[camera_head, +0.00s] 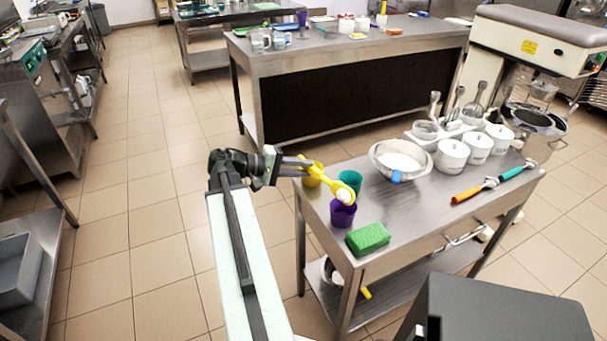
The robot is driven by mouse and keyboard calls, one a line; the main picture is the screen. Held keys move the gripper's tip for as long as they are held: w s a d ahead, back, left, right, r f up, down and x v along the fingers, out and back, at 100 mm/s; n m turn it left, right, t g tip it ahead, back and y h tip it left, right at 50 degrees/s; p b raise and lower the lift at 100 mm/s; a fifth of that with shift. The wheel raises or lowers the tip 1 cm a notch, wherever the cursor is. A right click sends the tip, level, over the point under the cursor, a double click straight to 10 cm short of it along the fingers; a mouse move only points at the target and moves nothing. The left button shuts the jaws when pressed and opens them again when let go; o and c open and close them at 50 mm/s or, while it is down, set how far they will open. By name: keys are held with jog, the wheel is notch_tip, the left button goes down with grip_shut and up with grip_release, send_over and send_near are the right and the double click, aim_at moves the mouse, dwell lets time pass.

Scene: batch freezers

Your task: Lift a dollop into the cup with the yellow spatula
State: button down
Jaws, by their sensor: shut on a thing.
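My gripper (297,164) is shut on the yellow spatula (326,178) at the left end of the steel table. The spatula reaches right and down from the jaws. A white dollop (344,195) is on its head, which appears over the mouth of the purple cup (343,215). I cannot tell whether the head touches the cup. A teal cup (350,179) stands just behind. A yellow cup-like shape (311,179) is partly hidden by the spatula handle.
A green sponge (368,238) lies in front of the purple cup. Orange-handled (467,196) and teal-handled (517,171) tools lie at the right. The table's front middle is clear.

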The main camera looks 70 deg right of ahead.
jog(key=shift+w+f+g+h+b, duration=0.1)
jog(key=shift+f+g+h+b, duration=0.25)
jog(key=shift+b, duration=0.75)
jog(key=shift+a+r, duration=0.1)
jog(key=shift+r, duration=0.05)
dwell(0.4)
